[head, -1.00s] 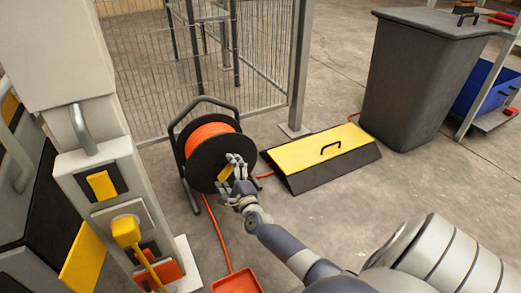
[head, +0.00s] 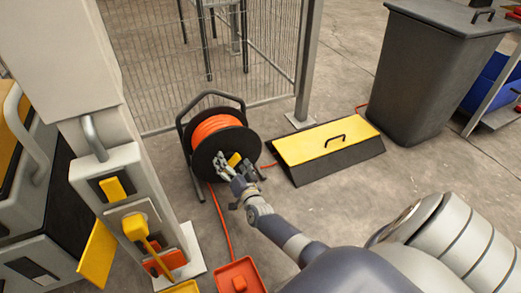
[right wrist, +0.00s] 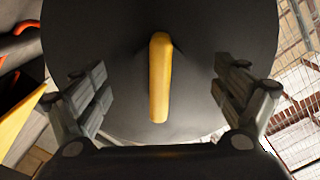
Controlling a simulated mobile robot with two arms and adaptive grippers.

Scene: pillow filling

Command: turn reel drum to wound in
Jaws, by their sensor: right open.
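The reel drum (head: 212,155) is a black disc with orange cable (head: 216,125) wound behind it, standing in a black tube frame (head: 184,138) on the floor. A yellow handle (head: 234,159) sticks out from the disc's face. My right gripper (head: 224,165) is at the disc's face beside the handle. In the right wrist view the yellow handle (right wrist: 160,78) stands between the two open fingers (right wrist: 160,95), with gaps on both sides. An orange cable runs from the reel down to an orange box (head: 240,275). My left gripper is not in view.
A yellow-topped black cover (head: 326,143) lies right of the reel. A dark bin (head: 432,75) stands farther right, and a wire fence (head: 180,85) is behind. A grey post with yellow parts (head: 112,188) stands close on the left. Floor between is mostly clear.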

